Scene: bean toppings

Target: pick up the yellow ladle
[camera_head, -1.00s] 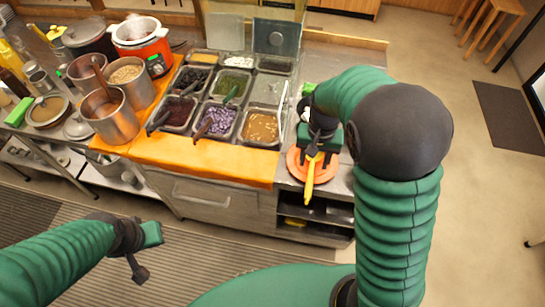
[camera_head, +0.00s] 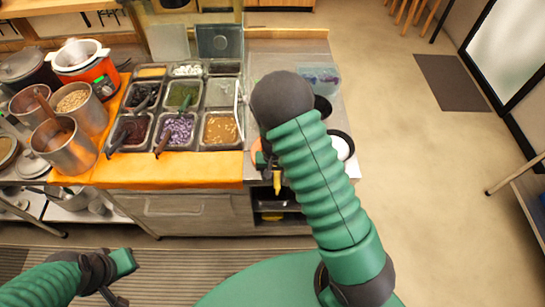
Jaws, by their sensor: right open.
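The yellow ladle (camera_head: 277,181) shows only as a short piece of handle at the front edge of the counter, just left of my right arm. The rest of it is hidden behind my arm and gripper. My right gripper (camera_head: 266,163) is open and sits at the ladle, mostly covered by my own forearm. I cannot tell whether its fingers touch the handle. An orange plate (camera_head: 257,150) peeks out beside the gripper. My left gripper (camera_head: 117,279) hangs at the lower left, away from the counter and the ladle; its finger opening is unclear.
Metal pots (camera_head: 66,146) stand at the far left. Dark and white round dishes (camera_head: 341,147) lie right of my forearm.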

